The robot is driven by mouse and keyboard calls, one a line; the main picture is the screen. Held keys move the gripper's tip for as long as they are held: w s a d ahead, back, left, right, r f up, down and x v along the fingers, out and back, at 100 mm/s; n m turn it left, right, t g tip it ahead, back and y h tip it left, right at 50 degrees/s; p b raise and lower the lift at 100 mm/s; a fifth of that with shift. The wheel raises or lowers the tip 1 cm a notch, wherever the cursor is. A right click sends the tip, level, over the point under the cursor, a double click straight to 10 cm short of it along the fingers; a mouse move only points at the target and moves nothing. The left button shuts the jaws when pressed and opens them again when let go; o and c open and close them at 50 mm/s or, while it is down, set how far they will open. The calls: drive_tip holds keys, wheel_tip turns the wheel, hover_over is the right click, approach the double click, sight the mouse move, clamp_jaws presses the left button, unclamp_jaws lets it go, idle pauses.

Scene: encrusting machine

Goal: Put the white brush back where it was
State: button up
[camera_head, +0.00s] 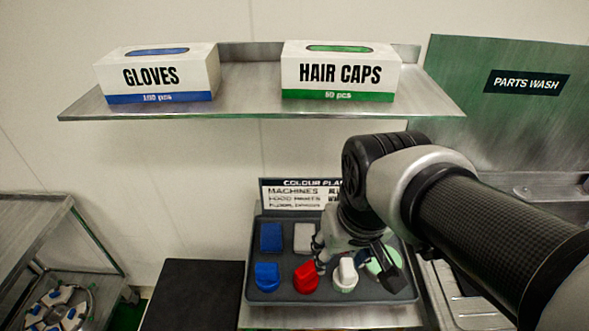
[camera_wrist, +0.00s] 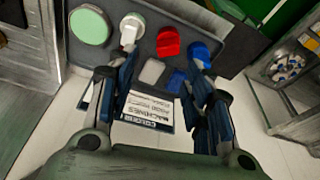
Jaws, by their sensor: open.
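The white brush (camera_head: 345,278) sits in the front row of the dark tray (camera_head: 262,228), between a red brush (camera_head: 306,277) and a pale green round item (camera_head: 377,262). It also shows in the wrist view (camera_wrist: 128,34), near the tip of the left finger. My gripper (camera_head: 356,268) is open above the tray, close to the white brush. In the wrist view my gripper (camera_wrist: 163,66) has its fingers wide apart, with nothing held between them. I cannot tell whether a finger touches the brush.
A blue brush (camera_head: 267,277) stands left of the red one. Blue (camera_head: 271,238) and white (camera_head: 303,237) blocks lie behind. A colour plan sign (camera_head: 300,194) stands at the tray's back. A shelf (camera_head: 250,103) with glove and hair cap boxes hangs above.

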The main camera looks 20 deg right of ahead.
drive_tip(key=s+a+r+n+t, duration=0.1)
drive_tip(key=s+a, duration=0.1)
drive_tip(key=s, duration=0.3)
drive_tip(key=shift+s+a+r+t, duration=0.2)
drive_tip(key=shift+a+r+t, duration=0.1)
drive_tip(key=shift+a+r, duration=0.1)
